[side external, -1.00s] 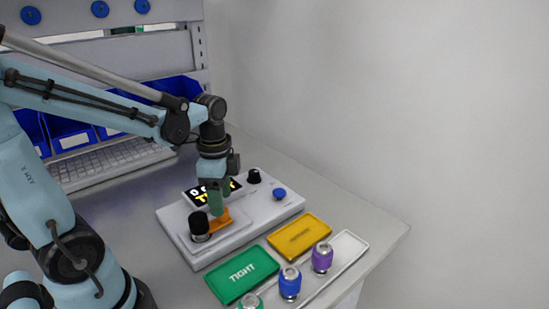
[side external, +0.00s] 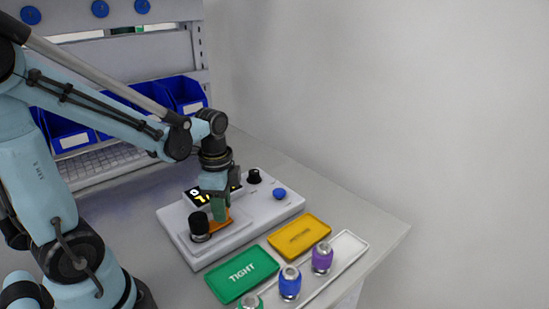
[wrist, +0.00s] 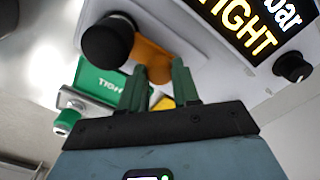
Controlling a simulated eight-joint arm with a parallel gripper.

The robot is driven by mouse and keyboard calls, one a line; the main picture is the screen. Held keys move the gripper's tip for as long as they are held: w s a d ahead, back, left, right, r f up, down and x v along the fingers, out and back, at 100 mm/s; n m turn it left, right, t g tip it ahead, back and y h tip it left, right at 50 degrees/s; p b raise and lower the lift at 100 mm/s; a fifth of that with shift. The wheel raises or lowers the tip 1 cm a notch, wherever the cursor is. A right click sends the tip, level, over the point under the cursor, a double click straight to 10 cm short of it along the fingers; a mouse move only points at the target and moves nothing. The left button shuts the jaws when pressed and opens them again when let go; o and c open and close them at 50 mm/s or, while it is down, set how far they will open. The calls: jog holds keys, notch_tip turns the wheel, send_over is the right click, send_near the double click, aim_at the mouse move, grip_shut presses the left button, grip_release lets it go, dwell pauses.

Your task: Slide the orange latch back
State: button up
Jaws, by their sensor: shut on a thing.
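The orange latch (side external: 219,227) is on the white device (side external: 255,230), beside a black cylindrical knob (side external: 199,223). In the wrist view the latch (wrist: 152,58) reaches from the black knob (wrist: 108,42) to between my green fingers. My gripper (side external: 221,216) is low over the device, shut on the latch's end; it also shows in the wrist view (wrist: 160,84). The fingers hide part of the latch in the side view. The device's display (wrist: 240,25) shows "TIGHT" and "bar" in the wrist view.
The green "TIGHT" tray (side external: 241,275), a yellow tray (side external: 299,235) and a white tray (side external: 350,245) with coloured fittings lie in front of the device. A small black knob (side external: 254,176) and a blue button (side external: 279,193) sit on its far side. A keyboard (side external: 105,160) lies behind.

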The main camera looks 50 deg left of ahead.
grip_shut()
jog(key=shift+w, duration=1.45)
jog(key=o, duration=0.9)
grip_release()
jog(key=shift+r, duration=6.05)
